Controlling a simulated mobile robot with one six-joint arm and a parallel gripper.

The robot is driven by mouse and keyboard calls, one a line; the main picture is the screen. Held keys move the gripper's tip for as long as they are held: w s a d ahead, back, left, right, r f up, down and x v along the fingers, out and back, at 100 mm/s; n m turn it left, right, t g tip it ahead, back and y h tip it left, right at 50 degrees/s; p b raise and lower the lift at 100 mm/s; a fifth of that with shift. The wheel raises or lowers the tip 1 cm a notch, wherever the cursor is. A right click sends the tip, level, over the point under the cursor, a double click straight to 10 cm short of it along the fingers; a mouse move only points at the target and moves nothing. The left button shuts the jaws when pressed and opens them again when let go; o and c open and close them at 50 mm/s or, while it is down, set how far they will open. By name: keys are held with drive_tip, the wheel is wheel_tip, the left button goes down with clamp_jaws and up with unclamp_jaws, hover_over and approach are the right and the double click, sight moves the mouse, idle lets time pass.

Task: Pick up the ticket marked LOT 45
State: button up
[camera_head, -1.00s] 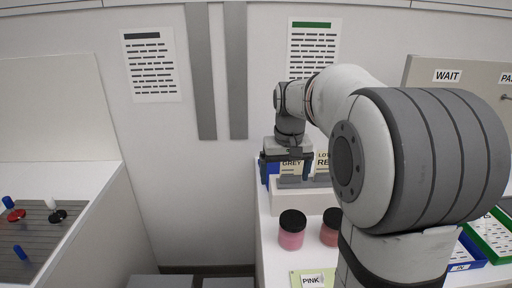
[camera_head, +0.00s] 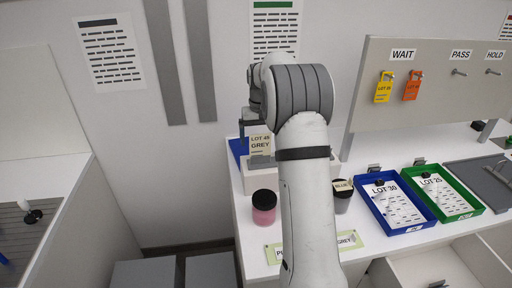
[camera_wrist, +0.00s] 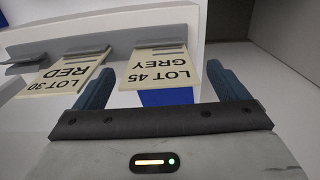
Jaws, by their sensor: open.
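The cream ticket marked LOT 45 GREY (camera_head: 260,143) hangs at the front of a white stand at the counter's back left. In the wrist view this ticket (camera_wrist: 164,66) appears upside down, between the fingers of my gripper (camera_wrist: 160,70). The fingers are open, dark blue, one on each side of the ticket. I cannot tell whether they touch it. In the head view my arm hides most of the gripper.
A LOT 30 RED ticket (camera_wrist: 68,76) hangs beside it. A pink jar (camera_head: 264,206) and a grey jar (camera_head: 342,198) stand in front. A blue tray (camera_head: 393,203) and a green tray (camera_head: 442,194) lie right. A tag board (camera_head: 430,105) stands behind.

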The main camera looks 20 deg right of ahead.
sight(260, 149)
drive_tip(key=shift+f, duration=1.15)
drive_tip(key=c, duration=1)
